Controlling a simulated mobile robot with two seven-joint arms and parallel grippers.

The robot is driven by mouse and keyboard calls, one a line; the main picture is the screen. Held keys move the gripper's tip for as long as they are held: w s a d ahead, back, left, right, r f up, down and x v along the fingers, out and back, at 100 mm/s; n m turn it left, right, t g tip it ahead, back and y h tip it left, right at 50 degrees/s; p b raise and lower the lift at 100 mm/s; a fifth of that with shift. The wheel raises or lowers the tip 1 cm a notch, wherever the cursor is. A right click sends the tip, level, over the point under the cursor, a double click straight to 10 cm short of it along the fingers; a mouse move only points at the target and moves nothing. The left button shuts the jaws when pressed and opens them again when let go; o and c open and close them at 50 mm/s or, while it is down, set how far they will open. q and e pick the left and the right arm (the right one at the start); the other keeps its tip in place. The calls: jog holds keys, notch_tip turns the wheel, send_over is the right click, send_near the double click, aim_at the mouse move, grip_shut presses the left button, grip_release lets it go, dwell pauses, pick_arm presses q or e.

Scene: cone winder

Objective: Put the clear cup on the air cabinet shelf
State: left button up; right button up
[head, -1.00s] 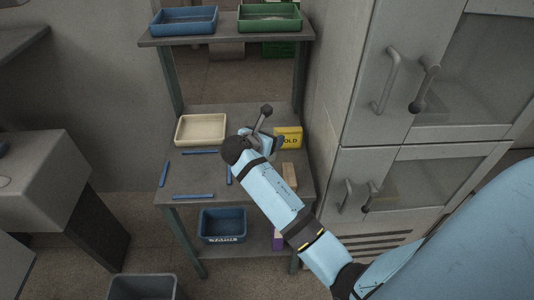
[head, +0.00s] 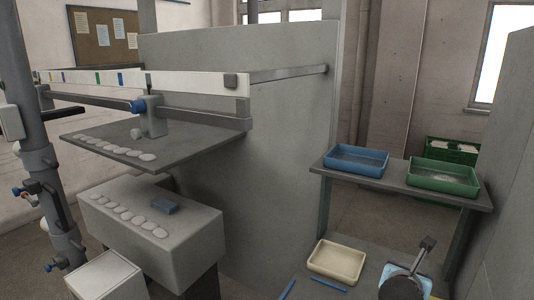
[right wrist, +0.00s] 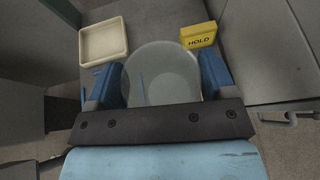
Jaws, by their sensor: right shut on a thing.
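The clear cup (right wrist: 160,62) is a round, see-through vessel in the right wrist view. My right gripper (right wrist: 162,80) is shut on it, with one blue finger on each side. In the head view my right wrist shows at the bottom right edge, above the lower rack shelf; the cup cannot be made out there. A tall grey cabinet body (head: 285,150) stands in the middle of the head view. Which surface is the air cabinet shelf, I cannot tell for sure. My left gripper is not in view.
The rack's upper shelf (head: 398,183) bears a blue tray (head: 357,160) and a green tray (head: 442,177). A cream tray (head: 337,262) and a yellow HOLD box (right wrist: 198,36) are below. A grey ledge (head: 175,160) with white discs and a valve pipe (head: 45,170) are left.

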jog(key=s+a+f+n+t+y+p, duration=0.1)
jog(key=s+a+n+t+y+p, duration=0.1)
jog(key=s+a+n+y, duration=0.5)
jog(key=s+a, duration=0.2)
jog(key=s, duration=0.1)
jog(key=shift+s+f+n+t+y, duration=0.15)
jog(key=shift+f+n+t+y, duration=0.15)
jog(key=shift+t+y, duration=0.1)
jog(key=shift+a, duration=0.1)
jog(key=shift+r, duration=0.1)
jog(key=shift+f, duration=0.2)
jog(key=shift+r, duration=0.15)
